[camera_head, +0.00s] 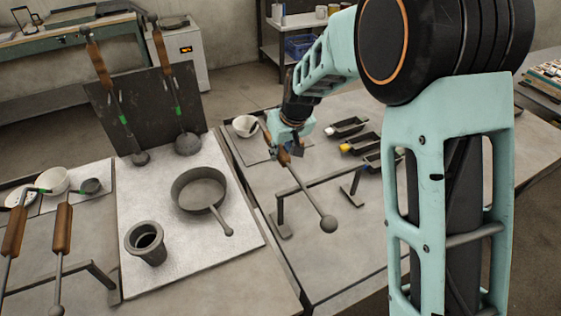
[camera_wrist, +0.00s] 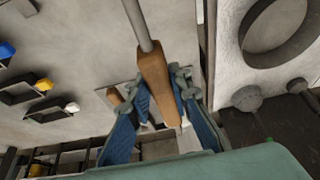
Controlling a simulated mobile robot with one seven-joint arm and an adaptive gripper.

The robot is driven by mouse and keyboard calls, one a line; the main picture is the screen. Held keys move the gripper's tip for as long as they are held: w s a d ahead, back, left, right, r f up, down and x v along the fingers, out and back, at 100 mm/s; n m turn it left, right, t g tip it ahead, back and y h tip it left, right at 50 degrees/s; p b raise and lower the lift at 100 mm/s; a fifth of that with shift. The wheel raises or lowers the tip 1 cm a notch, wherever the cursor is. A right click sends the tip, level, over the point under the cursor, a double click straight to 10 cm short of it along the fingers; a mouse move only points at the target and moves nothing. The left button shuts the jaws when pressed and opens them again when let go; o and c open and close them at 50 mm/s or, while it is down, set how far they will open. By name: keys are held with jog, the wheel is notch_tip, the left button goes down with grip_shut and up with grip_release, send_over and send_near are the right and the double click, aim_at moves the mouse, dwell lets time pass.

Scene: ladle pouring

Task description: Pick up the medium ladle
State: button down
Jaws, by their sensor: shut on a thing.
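My gripper (camera_head: 286,148) is shut on the wooden handle (camera_head: 284,157) of a long tool with a thin metal rod and a round dark end (camera_head: 328,224). In the wrist view the handle (camera_wrist: 155,80) sits between the two blue-padded fingers (camera_wrist: 162,98), with the rod running to the top edge. The rod crosses the bar of a low metal stand (camera_head: 325,180); I cannot tell whether it touches. Two ladles (camera_head: 188,144) (camera_head: 140,158) with wooden handles and green bands lean on a dark upright board. I cannot tell which one is the medium ladle.
A pan (camera_head: 198,190) and a dark crucible (camera_head: 147,243) stand on the pale slab (camera_head: 190,262). Two more wooden-handled tools (camera_head: 62,230) (camera_head: 14,232) lie at the left. A white bowl (camera_head: 245,125) and dark moulds (camera_head: 346,127) (camera_head: 361,145) are near my gripper.

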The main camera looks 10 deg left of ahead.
dwell(0.3)
jog(key=shift+w+r, duration=0.15)
jog(key=shift+r, duration=0.1)
jog(key=shift+r+p, duration=0.7)
jog(key=shift+r, duration=0.2)
jog(key=s+r+p, duration=0.4)
jog(key=s+r, duration=0.7)
jog(key=s, duration=0.3)
jog(key=shift+d, duration=0.2)
